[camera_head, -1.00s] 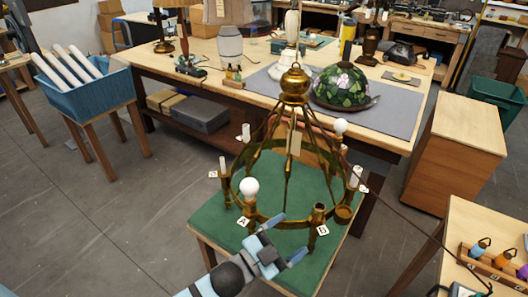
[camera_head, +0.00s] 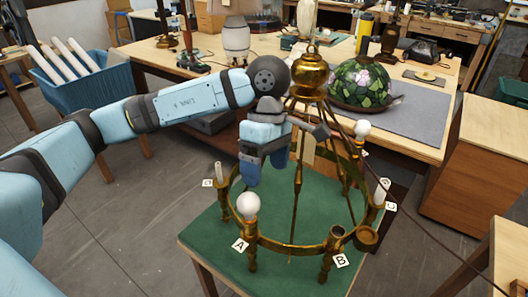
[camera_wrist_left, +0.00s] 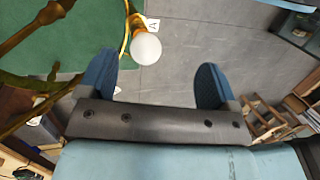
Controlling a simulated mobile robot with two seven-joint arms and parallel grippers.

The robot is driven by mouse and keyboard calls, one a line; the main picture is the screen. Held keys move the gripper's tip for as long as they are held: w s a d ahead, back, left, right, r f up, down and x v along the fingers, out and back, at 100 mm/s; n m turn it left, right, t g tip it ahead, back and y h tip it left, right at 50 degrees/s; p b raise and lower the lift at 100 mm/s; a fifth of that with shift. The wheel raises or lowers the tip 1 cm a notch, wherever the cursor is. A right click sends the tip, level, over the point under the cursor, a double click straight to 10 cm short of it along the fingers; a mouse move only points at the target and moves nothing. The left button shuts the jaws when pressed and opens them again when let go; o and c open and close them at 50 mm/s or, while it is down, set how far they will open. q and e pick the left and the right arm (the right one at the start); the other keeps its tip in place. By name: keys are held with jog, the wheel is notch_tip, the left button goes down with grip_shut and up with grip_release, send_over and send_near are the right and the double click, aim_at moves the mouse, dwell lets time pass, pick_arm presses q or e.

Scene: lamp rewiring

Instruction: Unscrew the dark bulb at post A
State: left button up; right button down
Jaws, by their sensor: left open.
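The bulb (camera_head: 248,205) at post A is a round white globe, standing upright on the brass ring of the chandelier (camera_head: 292,246). The tag A (camera_head: 240,244) hangs below it. My left gripper (camera_head: 265,170) is open and empty, pointing down above and slightly behind this bulb, not touching it. In the left wrist view the bulb (camera_wrist_left: 146,48) shows beyond the spread fingers (camera_wrist_left: 154,78), nearer the left finger in the picture. The post at tag B (camera_head: 340,261) holds no bulb. My right gripper is not in view.
The chandelier stands on a green-topped table (camera_head: 205,236). Its brass rods and central body (camera_head: 309,75) rise close to the right of my gripper. Another white bulb (camera_head: 362,128) sits on the far side. A stained-glass shade (camera_head: 358,83) is on the bench behind.

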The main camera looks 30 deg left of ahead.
aim_at(252, 196)
pick_arm(q)
jog(key=shift+t+y, duration=0.3)
jog(key=shift+y, duration=0.5)
jog(key=a+f, duration=0.1)
jog(key=f, duration=0.2)
jog(key=a+f, duration=0.1)
jog(key=f, duration=0.3)
jog(key=s+a+f, duration=0.1)
jog(key=f, duration=0.3)
jog(key=shift+a+f, duration=0.1)
jog(key=shift+f, duration=0.1)
jog(key=shift+s+f, duration=0.1)
jog(key=shift+f, duration=0.35)
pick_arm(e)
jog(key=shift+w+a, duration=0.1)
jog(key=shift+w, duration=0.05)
